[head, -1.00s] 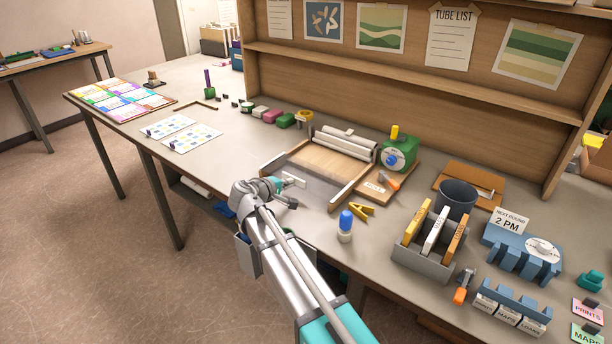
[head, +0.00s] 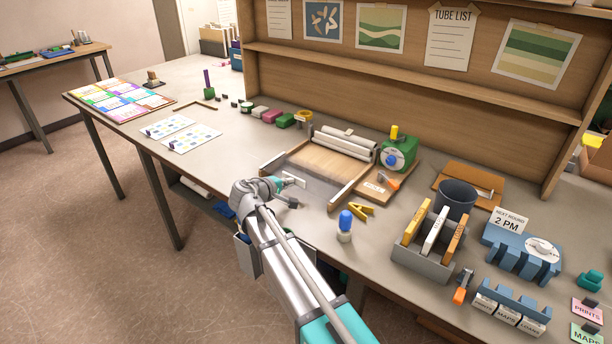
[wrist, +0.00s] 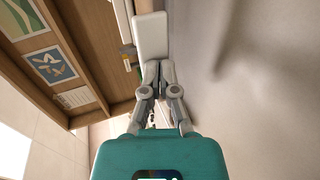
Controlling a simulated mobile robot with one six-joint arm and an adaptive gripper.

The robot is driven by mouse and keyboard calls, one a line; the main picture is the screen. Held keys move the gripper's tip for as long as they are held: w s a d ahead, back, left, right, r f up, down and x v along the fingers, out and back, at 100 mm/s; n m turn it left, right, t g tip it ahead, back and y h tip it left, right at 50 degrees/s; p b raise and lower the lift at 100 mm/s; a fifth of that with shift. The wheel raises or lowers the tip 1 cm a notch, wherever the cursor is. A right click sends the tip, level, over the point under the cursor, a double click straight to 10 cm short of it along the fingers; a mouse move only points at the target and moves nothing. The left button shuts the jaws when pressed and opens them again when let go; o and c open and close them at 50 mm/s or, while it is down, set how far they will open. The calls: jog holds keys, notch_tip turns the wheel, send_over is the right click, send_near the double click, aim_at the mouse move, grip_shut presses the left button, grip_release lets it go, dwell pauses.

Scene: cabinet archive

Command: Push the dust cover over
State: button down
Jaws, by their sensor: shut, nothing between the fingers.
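The dust cover (head: 322,190) looks like a grey, see-through sheet lying between the wooden side rails of a low frame on the bench. A small white upright tab (head: 299,183) stands on its near left part. The wooden bed behind the sheet is bare. My gripper (head: 287,183) is low at the near left of the frame, just left of the tab. In the wrist view, its fingertips (wrist: 158,66) are together and empty at the near end of a white block (wrist: 151,37), apparently the tab. I cannot tell whether they touch it.
White rolls (head: 345,142) lie at the frame's back. A green device (head: 398,153) stands to the right. A yellow clip (head: 360,211), a blue-topped bottle (head: 345,226) and a grey divider rack (head: 418,258) stand right of my arm.

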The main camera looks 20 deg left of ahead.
aim_at(312, 169)
jog(key=shift+w+d, duration=0.8)
jog(key=shift+w, duration=1.15)
jog(key=shift+w+d, duration=0.8)
jog(key=shift+w, duration=1.1)
jog(key=shift+w+d, duration=0.8)
jog(key=shift+w, duration=1.15)
jog(key=shift+s, duration=0.1)
dwell(0.4)
jog(key=shift+s+a, duration=0.4)
jog(key=shift+s, duration=0.5)
jog(key=shift+s+a, duration=0.35)
jog(key=shift+s, duration=0.5)
jog(key=shift+w, duration=0.1)
